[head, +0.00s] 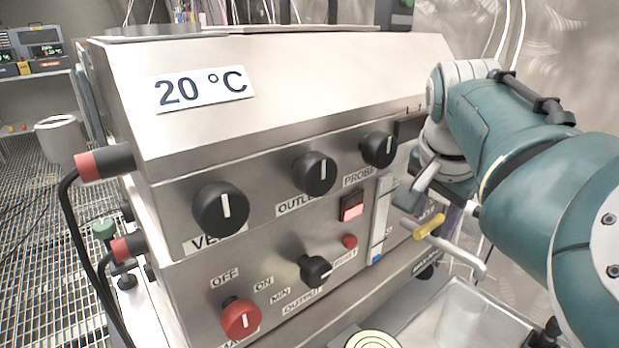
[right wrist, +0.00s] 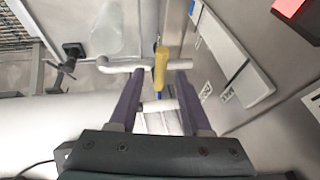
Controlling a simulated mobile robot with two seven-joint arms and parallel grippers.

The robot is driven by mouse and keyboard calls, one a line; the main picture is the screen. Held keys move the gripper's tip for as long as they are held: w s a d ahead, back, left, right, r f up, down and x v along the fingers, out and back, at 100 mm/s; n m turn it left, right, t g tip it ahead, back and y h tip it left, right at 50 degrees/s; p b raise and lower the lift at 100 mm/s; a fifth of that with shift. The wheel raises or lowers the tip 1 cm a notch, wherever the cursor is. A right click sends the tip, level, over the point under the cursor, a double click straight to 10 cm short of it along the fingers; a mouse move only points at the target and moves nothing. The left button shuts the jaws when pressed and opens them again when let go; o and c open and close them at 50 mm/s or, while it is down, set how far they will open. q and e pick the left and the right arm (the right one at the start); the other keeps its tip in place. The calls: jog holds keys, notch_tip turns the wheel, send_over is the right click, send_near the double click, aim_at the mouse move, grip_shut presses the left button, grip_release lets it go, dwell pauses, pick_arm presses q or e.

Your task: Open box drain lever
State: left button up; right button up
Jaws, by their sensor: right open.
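The steel box (head: 270,90) fills the middle of the head view. Its drain lever has a yellow handle (head: 430,226) and sits low at the box's right end, above a pale bent drain pipe (head: 465,257). My right gripper (head: 412,197) is just above the lever in the head view, partly hidden by its own wrist. In the right wrist view the gripper (right wrist: 158,76) is open, with the yellow handle (right wrist: 160,68) between its two fingers, apart from both. The pale pipe (right wrist: 122,65) passes behind the handle. My left gripper is not in view.
Black knobs (head: 221,208), a red knob (head: 240,318) and a lit red switch (head: 352,206) are on the front panel. A level gauge (head: 382,220) stands close left of the lever. A clear container (head: 460,325) stands below the pipe.

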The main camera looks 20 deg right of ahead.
grip_shut()
dwell(0.5)
